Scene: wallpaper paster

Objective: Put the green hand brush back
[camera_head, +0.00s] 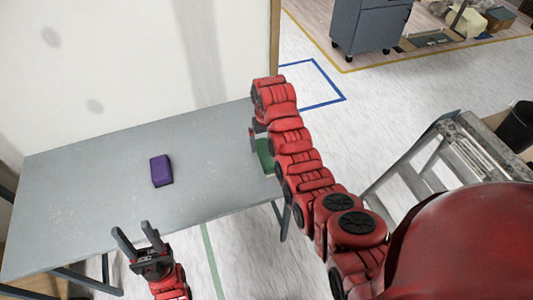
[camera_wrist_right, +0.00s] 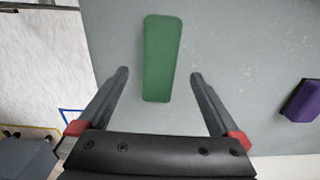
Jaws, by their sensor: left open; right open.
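The green hand brush (camera_head: 264,153) lies on the grey table near its right end, partly hidden by my right arm in the head view. In the right wrist view the brush (camera_wrist_right: 161,55) shows as a long green shape, wider at the far end. My right gripper (camera_wrist_right: 159,75) is open, with a fingertip on either side of the brush's near part and gaps between; I cannot tell its height above the table. My left gripper (camera_head: 138,238) is open and empty at the table's front edge.
A purple block (camera_head: 161,170) sits on the grey table (camera_head: 90,190), left of the brush, and also shows in the right wrist view (camera_wrist_right: 301,101). A stepladder (camera_head: 405,175) stands right of the table. A white wall rises behind it. Much of the tabletop is clear.

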